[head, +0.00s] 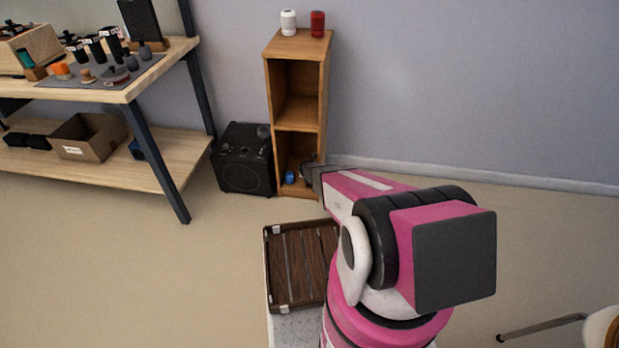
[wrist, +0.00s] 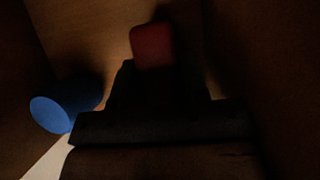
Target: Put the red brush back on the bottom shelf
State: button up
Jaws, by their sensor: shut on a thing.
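My gripper (head: 307,171) reaches into the bottom compartment of the narrow wooden shelf (head: 268,95). In the wrist view my gripper (wrist: 157,72) is a dark shape, shut on a red thing with a rounded block end, which I take to be the red brush (wrist: 152,46). The rest of the brush is hidden by the gripper and shadow. The brush cannot be made out in the head view. Whether it touches the shelf floor I cannot tell.
A blue cylinder (wrist: 66,106) is left of my gripper in the same compartment; it also shows in the head view (head: 290,177). White (head: 288,22) and red (head: 318,24) containers stand on the shelf top. A black speaker (head: 243,160) stands left of the shelf.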

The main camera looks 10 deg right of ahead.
jog(key=shift+f, duration=0.15)
jog(key=o, duration=0.8)
jog(key=shift+o, duration=0.2)
